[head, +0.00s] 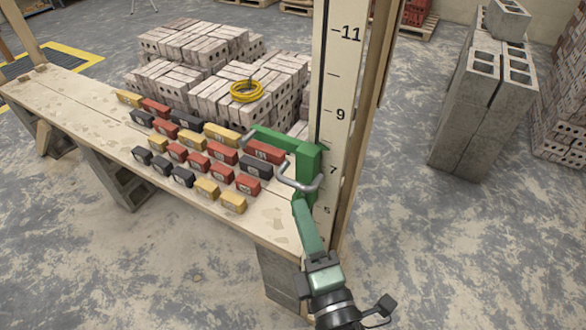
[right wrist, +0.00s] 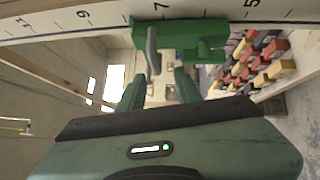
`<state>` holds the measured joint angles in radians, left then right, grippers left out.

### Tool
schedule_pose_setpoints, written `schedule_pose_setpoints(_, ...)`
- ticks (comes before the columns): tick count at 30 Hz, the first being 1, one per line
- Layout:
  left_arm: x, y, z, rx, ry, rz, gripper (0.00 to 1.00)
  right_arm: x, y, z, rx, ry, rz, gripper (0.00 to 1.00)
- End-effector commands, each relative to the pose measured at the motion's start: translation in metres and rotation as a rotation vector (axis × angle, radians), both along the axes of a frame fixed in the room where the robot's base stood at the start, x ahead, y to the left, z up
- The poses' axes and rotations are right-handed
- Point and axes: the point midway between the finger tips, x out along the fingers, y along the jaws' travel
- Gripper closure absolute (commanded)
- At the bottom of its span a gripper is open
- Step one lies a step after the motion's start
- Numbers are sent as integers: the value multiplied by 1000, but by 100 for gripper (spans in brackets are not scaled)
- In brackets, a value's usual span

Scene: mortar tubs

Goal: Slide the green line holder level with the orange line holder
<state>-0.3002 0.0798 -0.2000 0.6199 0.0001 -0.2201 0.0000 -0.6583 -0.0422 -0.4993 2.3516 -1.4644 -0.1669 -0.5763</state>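The green line holder (head: 308,162) sits on the numbered post (head: 334,85) near its 7 mark, with an arm reaching left over the bricks. A grey bent handle (head: 300,185) sticks out of its front. My right gripper (head: 303,208) is just below the handle. In the right wrist view its two fingers (right wrist: 160,82) are apart, with the handle (right wrist: 153,48) in line with the gap and the green line holder (right wrist: 183,38) beyond. I cannot tell whether a finger touches the handle. The orange line holder and my left gripper are not in view.
A plank table (head: 85,105) on grey blocks bears rows of red, yellow and black bricks (head: 196,160). Behind it are brick stacks (head: 190,75) with a yellow hose coil (head: 247,91). Grey blocks (head: 480,110) stand at the right. The floor at front right is clear.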

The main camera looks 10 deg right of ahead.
Motion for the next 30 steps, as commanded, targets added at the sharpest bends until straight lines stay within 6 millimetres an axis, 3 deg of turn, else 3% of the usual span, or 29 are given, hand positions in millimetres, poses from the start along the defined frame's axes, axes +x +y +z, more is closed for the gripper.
schedule_pose_setpoints(6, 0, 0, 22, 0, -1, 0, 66, 19, 1, 17, -12, -18, -6, 66)
schedule_pose_setpoints(16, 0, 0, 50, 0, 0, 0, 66, 66, 10, 19, -9, -15, -5, 66)
schedule_pose_setpoints(28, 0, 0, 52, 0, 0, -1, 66, 75, 11, 17, -7, -13, -5, 66)
schedule_pose_setpoints(30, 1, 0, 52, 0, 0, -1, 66, 75, 11, 17, -7, -13, -5, 86)
